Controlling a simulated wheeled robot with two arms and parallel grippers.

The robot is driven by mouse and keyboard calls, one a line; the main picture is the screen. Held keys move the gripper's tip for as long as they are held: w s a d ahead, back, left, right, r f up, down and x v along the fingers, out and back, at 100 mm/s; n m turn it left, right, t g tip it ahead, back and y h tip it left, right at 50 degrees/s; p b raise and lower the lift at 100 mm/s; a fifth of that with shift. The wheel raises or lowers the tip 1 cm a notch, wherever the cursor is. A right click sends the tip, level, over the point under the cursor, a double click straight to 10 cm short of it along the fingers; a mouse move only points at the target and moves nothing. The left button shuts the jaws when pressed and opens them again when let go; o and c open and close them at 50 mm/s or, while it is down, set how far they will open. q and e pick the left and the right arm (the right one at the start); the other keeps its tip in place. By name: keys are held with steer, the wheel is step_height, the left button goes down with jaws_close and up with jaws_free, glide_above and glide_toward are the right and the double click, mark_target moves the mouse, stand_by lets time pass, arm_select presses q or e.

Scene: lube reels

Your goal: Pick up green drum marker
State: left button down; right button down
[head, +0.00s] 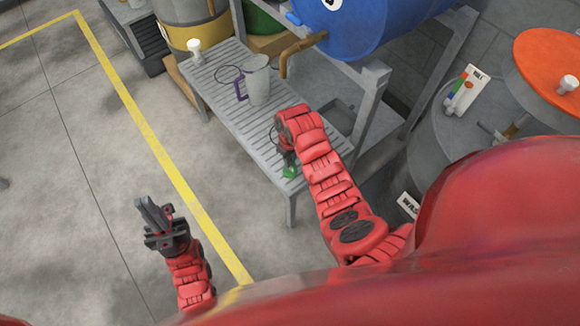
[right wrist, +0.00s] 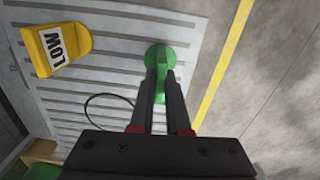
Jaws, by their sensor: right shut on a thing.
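The green drum marker (right wrist: 160,58) is between the fingertips of my right gripper (right wrist: 160,85) in the right wrist view. The fingers are shut on it, above or at the grey slatted bench. In the head view the green marker (head: 289,172) shows at the near end of the bench, just below my right gripper (head: 286,158), whose fingers are mostly hidden by the arm. I cannot tell whether the marker touches the bench. My left gripper (head: 152,214) is over the floor at the left, away from the bench; its fingers appear close together, but any gap is unclear.
The slatted bench (head: 225,108) holds a clear jug (head: 257,80) with a purple handle and a white-capped item (head: 195,50). A yellow LOW tag (right wrist: 58,48) is near the gripper. A blue drum (head: 360,25) lies on a grey rack. Open floor lies left.

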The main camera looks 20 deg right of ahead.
stand_by(0.3)
steer(key=shift+r, duration=0.45)
step_height(320, 180, up, 3)
steer(key=shift+w+f, duration=0.1)
steer(key=shift+f, duration=0.1)
steer(key=s+a+r+p, duration=0.1)
steer(key=s+p, duration=0.2)
steer(key=s, duration=1.3)
steer(key=shift+r+p, duration=0.25)
steer(key=shift+p, duration=0.05)
steer(key=shift+s+a, duration=0.1)
steer(key=shift+s, duration=0.05)
